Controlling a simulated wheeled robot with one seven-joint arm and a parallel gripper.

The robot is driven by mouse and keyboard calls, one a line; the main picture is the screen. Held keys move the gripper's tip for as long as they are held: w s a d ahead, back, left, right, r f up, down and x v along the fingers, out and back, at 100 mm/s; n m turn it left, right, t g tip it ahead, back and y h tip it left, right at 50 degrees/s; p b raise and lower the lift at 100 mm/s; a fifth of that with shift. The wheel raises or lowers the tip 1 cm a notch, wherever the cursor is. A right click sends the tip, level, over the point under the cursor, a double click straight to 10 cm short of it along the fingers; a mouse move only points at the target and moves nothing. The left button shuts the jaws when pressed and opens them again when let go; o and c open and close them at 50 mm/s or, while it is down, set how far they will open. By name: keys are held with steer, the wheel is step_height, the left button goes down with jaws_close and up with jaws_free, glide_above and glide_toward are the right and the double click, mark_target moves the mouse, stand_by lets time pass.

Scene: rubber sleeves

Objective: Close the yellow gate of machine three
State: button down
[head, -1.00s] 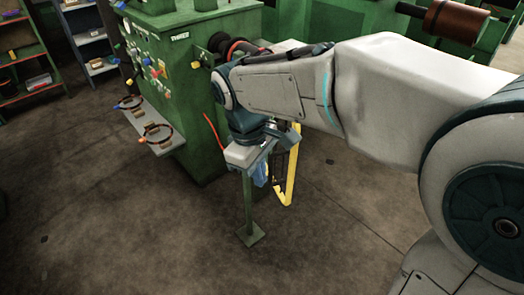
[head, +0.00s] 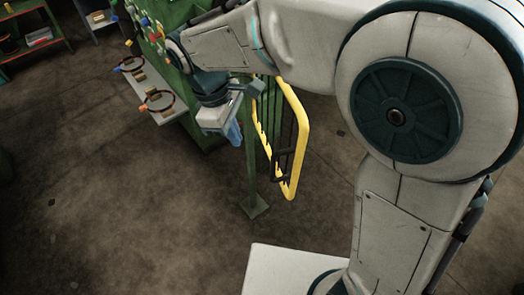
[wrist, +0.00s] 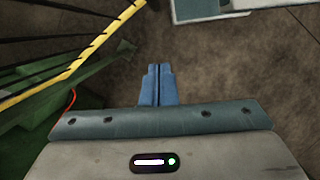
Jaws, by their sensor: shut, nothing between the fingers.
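The yellow gate (head: 304,138) is a yellow-edged frame with dark bars, standing out from the green post (head: 251,175) beside the green machine (head: 202,128). The machine's label is out of view or covered by my arm. My gripper (head: 236,134) has blue fingers that are shut and empty, pointing down just left of the gate and in front of the post. In the wrist view the closed fingertips (wrist: 158,68) are over bare floor, and the gate's yellow edge (wrist: 88,52) runs diagonally at upper left, apart from them. My arm hides the gate's upper far part.
A grey shelf (head: 163,116) with dark rings juts from the machine's left side. The post's foot plate (head: 255,206) is on the floor. Racks (head: 30,35) stand at the far left. Brown floor (head: 130,220) is open at front left and right of the gate.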

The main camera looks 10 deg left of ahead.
steer(key=d+f+p, duration=0.1)
steer(key=d+f, duration=0.5)
steer(key=f, duration=0.1)
steer(key=shift+f+p, duration=0.15)
steer(key=shift+p, duration=0.25)
steer(key=shift+s, duration=0.1)
steer(key=shift+d, duration=0.1)
